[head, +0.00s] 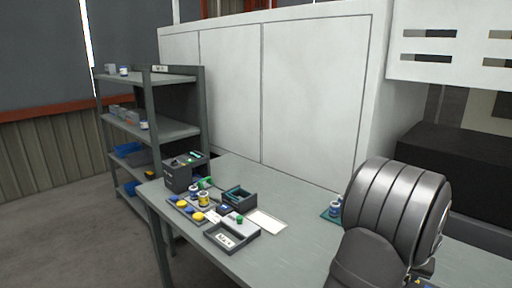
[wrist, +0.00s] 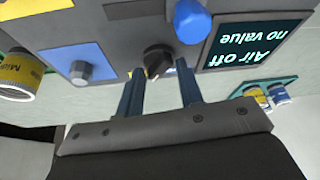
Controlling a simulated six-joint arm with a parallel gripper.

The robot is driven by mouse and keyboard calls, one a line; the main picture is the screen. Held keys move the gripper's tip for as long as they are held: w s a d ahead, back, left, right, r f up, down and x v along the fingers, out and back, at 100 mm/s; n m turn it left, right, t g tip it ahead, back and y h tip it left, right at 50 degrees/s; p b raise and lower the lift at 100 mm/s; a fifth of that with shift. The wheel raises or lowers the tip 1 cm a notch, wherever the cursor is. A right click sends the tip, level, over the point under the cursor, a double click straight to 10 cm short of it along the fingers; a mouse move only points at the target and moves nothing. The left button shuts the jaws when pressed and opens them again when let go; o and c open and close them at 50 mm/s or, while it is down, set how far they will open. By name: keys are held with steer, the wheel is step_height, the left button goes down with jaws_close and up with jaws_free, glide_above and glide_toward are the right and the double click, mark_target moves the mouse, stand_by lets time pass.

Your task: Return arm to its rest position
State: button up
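My gripper (wrist: 160,72) shows in the wrist view with its two dark blue fingers apart and nothing held between them. A black knob (wrist: 157,57) on a grey control panel (wrist: 125,40) appears just beyond the fingertips, in line with the gap. I cannot tell whether a finger touches it. In the head view my dark grey arm fills the lower right, and the gripper itself is hidden there.
The panel carries a blue knob (wrist: 190,20), a grey knob (wrist: 80,70) and a display (wrist: 254,42) reading "Air off no value". A teal tray (head: 327,215) with small cans stands beside my arm. Boxes and jars crowd the bench's (head: 290,262) far left; a shelf (head: 180,127) stands beyond.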

steer(key=shift+d+n+t+y, duration=0.15)
steer(key=shift+n+y, duration=0.3)
steer(key=shift+n, duration=0.7)
steer(key=shift+n+t+y, duration=0.25)
steer(key=shift+n+y, duration=0.2)
steer(key=shift+n, duration=0.7)
steer(key=shift+r, duration=0.5)
steer(key=s+a+r+m+g+h, duration=0.1)
steer(key=a+r+m+h, duration=0.15)
steer(key=r+m, duration=0.35)
steer(key=s+a+r+m+g+h, duration=0.15)
steer(key=a+r+m, duration=0.25)
steer(key=r, duration=0.5)
steer(key=shift+y, duration=0.4)
steer(key=x, duration=1.7)
steer(key=shift+s+d+f, duration=0.1)
steer(key=shift+f, duration=0.05)
